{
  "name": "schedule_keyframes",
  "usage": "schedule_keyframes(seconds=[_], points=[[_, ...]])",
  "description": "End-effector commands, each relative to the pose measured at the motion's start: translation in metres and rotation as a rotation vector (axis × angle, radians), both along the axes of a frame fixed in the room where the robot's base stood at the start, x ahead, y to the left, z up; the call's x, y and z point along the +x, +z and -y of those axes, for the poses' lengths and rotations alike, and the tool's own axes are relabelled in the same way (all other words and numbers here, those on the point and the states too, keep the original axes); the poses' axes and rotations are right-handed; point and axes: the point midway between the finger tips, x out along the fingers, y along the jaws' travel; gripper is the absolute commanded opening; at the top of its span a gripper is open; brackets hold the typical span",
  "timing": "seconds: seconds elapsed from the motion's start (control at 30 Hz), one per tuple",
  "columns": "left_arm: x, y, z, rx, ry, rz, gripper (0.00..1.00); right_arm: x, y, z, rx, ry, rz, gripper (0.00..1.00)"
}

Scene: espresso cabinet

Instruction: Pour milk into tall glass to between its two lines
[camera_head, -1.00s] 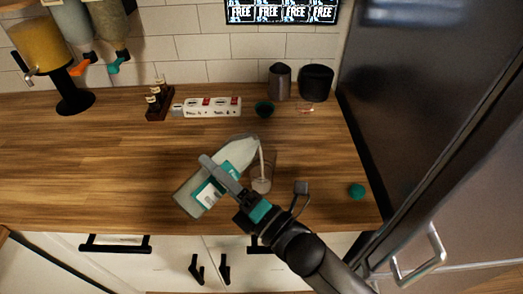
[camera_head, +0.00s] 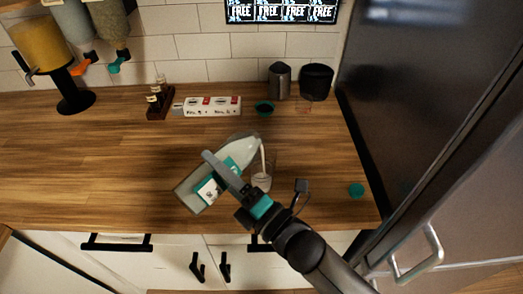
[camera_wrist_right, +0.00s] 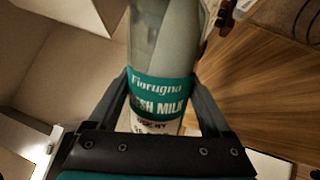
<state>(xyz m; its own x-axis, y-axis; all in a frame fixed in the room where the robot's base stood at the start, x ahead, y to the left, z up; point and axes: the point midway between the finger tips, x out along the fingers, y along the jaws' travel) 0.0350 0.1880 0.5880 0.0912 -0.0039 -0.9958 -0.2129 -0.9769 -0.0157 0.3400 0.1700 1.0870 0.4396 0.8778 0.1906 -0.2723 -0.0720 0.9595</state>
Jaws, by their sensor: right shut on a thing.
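The milk bottle (camera_head: 241,147), clear with a teal and white label, is tipped with its mouth to the upper right. My right gripper (camera_head: 212,162) is shut on it around the label; the bottle (camera_wrist_right: 157,85) also fills the middle of the right wrist view between the fingers. A thin white stream runs from its mouth into the tall glass (camera_head: 272,172), which stands upright on the counter. White milk (camera_head: 262,182) shows in the lower part of the glass. The glass's two lines cannot be made out. My left gripper is not in view.
A teal cap (camera_head: 357,190) lies on the wooden counter (camera_head: 110,165) right of the glass.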

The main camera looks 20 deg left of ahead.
Motion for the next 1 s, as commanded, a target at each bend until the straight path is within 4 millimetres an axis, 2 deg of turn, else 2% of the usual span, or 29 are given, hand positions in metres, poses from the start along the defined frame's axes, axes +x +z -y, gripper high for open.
schedule_keyframes(seconds=[1.0], points=[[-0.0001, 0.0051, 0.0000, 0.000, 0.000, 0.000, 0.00, 0.0018, 0.0064, 0.0006, 0.030, 0.001, -0.042, 0.00]])
